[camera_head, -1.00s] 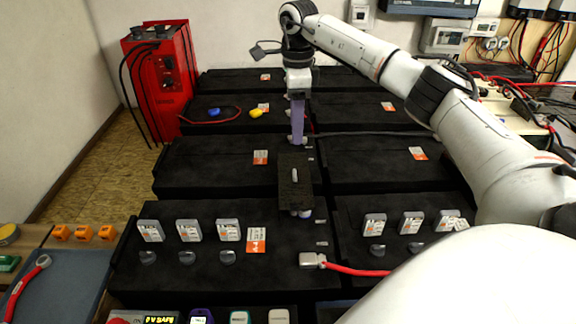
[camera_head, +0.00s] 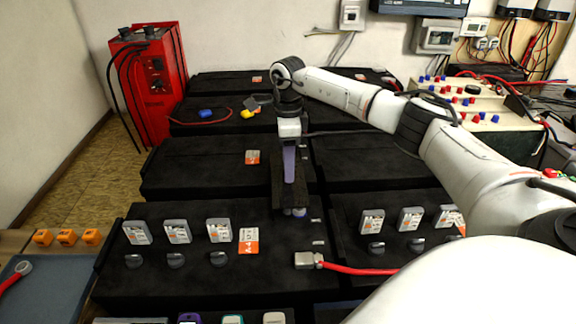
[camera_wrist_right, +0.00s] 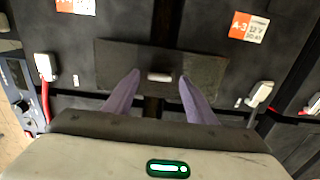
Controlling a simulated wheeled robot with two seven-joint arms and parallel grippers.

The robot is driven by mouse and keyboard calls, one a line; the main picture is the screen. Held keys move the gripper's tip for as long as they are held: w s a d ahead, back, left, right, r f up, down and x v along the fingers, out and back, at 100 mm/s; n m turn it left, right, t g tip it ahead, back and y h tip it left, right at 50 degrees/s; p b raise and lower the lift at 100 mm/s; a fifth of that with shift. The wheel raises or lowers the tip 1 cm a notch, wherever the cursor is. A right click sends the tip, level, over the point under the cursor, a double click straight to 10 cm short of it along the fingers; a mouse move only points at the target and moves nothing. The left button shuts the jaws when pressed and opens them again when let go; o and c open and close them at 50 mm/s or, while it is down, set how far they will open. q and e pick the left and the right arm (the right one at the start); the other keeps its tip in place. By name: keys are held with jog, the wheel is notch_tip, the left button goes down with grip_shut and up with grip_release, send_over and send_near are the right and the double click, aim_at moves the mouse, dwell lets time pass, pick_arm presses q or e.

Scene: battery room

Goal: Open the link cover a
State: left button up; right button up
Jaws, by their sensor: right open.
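The link cover is a dark, flat rectangular plate (camera_head: 276,196) lying across the gap between battery blocks, largely behind my right gripper (camera_head: 290,178) in the head view. In the right wrist view the whole cover (camera_wrist_right: 208,72) shows, with a small pale handle (camera_wrist_right: 160,77) at its middle. My right gripper (camera_wrist_right: 159,78) is open, its two purple fingers on either side of the handle, apart from it in the picture. I cannot tell how far above the cover the fingertips are. The cover lies flat in place. My left gripper is not in view.
Black battery blocks (camera_head: 200,270) fill the middle. A grey terminal clamp with a red cable (camera_head: 350,270) lies in front of the cover. Small grey-white modules (camera_head: 178,231) stand to the left. A red charger (camera_head: 150,80) stands at the back left.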

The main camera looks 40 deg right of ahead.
jog(key=shift+f, duration=0.5)
jog(key=shift+c, duration=0.5)
